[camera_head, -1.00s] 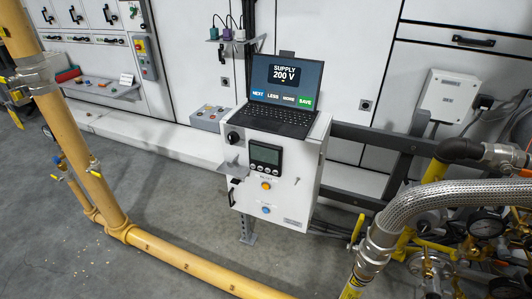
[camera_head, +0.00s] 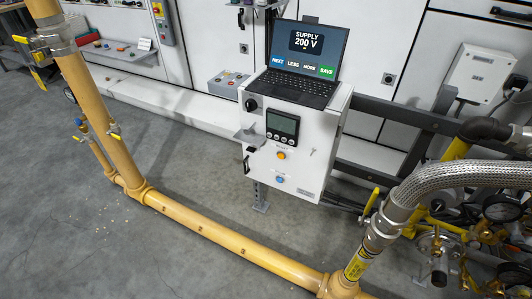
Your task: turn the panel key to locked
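A white control panel box (camera_head: 303,180) stands on a post in the middle of the head view. Its front carries a dark display (camera_head: 282,124), an orange button (camera_head: 281,156), a blue button (camera_head: 280,180) and a black rotary knob (camera_head: 251,105). A small metallic piece (camera_head: 312,152) on the right of the front may be the panel key; it is too small to tell its position. A black handle (camera_head: 247,163) is at the left edge. My gripper is not in view.
A laptop (camera_head: 303,68) reading "SUPPLY 200 V" sits on the box. A yellow pipe (camera_head: 225,239) crosses the floor in front. A braided hose (camera_head: 440,180), valves and gauges (camera_head: 501,207) crowd the right. Grey floor (camera_head: 120,255) is open at lower left.

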